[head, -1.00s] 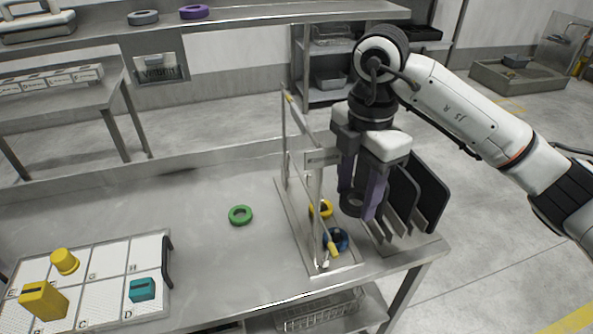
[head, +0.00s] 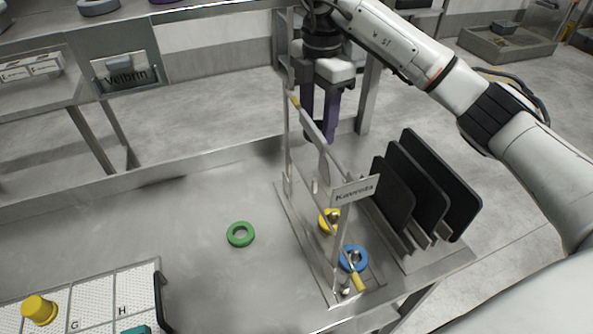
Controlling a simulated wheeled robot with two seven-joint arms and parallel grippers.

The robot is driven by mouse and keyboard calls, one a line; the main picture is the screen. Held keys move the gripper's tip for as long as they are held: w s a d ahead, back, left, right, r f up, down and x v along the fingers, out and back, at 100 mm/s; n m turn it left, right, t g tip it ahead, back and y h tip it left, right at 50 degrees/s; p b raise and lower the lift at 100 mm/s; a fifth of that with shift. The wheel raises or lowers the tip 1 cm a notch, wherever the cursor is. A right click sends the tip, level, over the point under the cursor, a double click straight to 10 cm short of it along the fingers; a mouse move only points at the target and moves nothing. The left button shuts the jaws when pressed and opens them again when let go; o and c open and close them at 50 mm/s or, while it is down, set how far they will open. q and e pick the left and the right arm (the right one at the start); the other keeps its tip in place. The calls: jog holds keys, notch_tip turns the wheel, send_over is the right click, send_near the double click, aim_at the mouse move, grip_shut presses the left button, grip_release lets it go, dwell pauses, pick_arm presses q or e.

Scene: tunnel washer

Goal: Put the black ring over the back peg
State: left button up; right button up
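My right gripper (head: 319,122) hangs pointing down behind the upper part of the peg stand (head: 292,215). Its purple fingers are closed around the black ring (head: 317,131), which shows only as a dark patch between them, partly hidden. The ring is held up in the air. The back peg (head: 315,187) shows as a small pale tip behind the stand's bar, below the gripper; its base is hidden. A yellow ring (head: 327,226) lies around the middle peg and a blue ring (head: 361,261) around the front peg. My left gripper is not in view.
A slanting bar (head: 312,128) and a sign (head: 355,190) rise over the pegs. Black upright plates (head: 440,185) stand in a rack to the right. A green ring (head: 240,234) lies on the open table to the left. A lettered tray (head: 95,300) is at lower left.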

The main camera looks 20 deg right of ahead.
notch_tip(320, 180, down, 2)
send_over(314, 181)
notch_tip(314, 181, down, 6)
jog(key=shift+s+r, duration=0.1)
jog(key=shift+s, duration=0.05)
jog(key=f+b, duration=0.5)
jog(key=f, duration=0.1)
jog(key=shift+w+f, duration=0.15)
jog(key=shift+w, duration=0.05)
notch_tip(314, 181, down, 4)
jog(key=b, duration=0.3)
jog(key=shift+b, duration=0.35)
jog(key=shift+f, duration=0.15)
jog(key=o, duration=1.1)
